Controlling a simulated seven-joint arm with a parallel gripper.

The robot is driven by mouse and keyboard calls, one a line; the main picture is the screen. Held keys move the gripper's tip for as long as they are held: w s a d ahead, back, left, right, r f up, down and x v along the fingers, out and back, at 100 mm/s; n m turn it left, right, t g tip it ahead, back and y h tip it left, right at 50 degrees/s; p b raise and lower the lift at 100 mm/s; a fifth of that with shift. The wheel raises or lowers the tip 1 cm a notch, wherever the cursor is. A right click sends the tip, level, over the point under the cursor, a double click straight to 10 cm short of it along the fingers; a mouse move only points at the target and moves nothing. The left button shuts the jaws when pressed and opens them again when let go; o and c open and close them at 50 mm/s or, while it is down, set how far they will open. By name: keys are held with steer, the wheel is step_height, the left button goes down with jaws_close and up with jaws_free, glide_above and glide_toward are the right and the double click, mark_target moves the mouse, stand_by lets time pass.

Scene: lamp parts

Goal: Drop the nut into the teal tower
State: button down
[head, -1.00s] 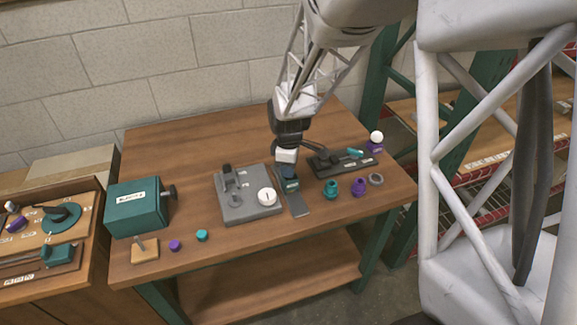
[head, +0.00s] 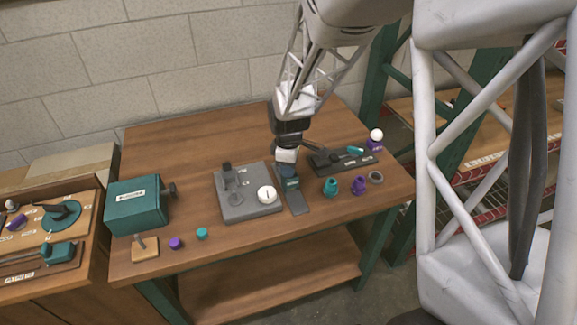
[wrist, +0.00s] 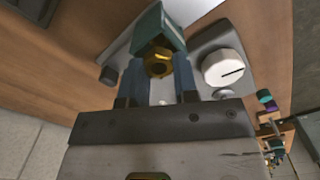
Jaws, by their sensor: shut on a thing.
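The gold hex nut (wrist: 158,63) is between the two blue fingers of my gripper (wrist: 159,80) in the wrist view, and the gripper is shut on it. The teal tower (wrist: 157,28) shows just beyond the nut, and the nut overlaps its near edge in the picture. I cannot tell whether they touch. In the head view, my gripper (head: 288,170) points down right over the teal tower (head: 292,184), which stands on a dark grey plate. The nut is too small or hidden to make out there.
A grey fixture with a white dial (head: 266,195) stands left of the tower. A dark rail fixture (head: 340,162) is at the right, with a teal cup (head: 330,187) and purple part (head: 359,185) in front. A teal box (head: 137,207) stands far left. The back left tabletop is clear.

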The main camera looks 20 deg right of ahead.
steer(key=shift+f, duration=0.1)
stand_by(0.7)
steer(key=c, duration=0.8)
jaws_free()
steer(key=shift+r, duration=0.2)
step_height(320, 180, up, 5)
steer(key=shift+f, duration=0.2)
stand_by(0.6)
steer(key=shift+r, duration=0.1)
stand_by(0.4)
